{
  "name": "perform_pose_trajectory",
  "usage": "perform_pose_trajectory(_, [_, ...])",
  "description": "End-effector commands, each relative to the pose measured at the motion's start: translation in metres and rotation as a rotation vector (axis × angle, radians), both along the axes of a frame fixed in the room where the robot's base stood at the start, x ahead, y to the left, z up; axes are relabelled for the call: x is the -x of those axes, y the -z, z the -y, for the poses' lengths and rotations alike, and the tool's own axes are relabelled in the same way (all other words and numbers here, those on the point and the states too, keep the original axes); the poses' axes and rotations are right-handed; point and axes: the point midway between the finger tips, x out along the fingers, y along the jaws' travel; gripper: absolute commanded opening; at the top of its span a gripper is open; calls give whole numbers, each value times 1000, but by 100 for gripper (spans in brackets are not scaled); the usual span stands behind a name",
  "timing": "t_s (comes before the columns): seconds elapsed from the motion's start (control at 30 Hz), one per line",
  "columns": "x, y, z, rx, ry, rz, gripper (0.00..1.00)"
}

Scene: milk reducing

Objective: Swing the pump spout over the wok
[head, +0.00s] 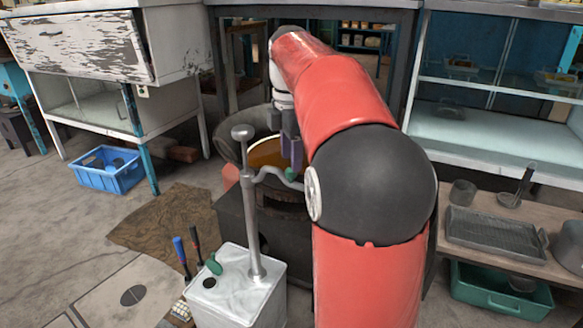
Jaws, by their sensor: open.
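The pump has a thin metal post (250,215) with a round knob on top, standing on a pale square can (238,296). Its curved grey spout (272,174) reaches right from the post, in front of the wok's near side; its far end is partly hidden by my arm. The wok (266,153) holds orange-brown liquid and sits on a dark stove behind the pump; my arm hides its right part. My gripper (291,163) is open, with its dark fingers pointing down close to the spout. A small green part shows below the fingertips; I cannot tell whether they touch the spout.
A workbench (483,205) with a dark tray (497,232) and pots stands at the right, a green crate (500,290) below it. A blue basket (108,169) sits on the open floor at the left.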

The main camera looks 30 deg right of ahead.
Motion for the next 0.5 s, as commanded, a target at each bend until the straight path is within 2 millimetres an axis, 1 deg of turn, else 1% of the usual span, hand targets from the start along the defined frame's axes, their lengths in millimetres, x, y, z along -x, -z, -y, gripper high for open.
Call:
perform_pose_trajectory(0.03, [1, 10, 0, 0, 0, -2, 45])
perform_pose_trajectory(0.2, [0, 27, 0, 0, 1, 0, 45])
perform_pose_trajectory(0.3, [0, 31, 0, 0, 1, 0, 45])
perform_pose_trajectory(0.5, [0, 31, 0, 0, 1, 2, 45])
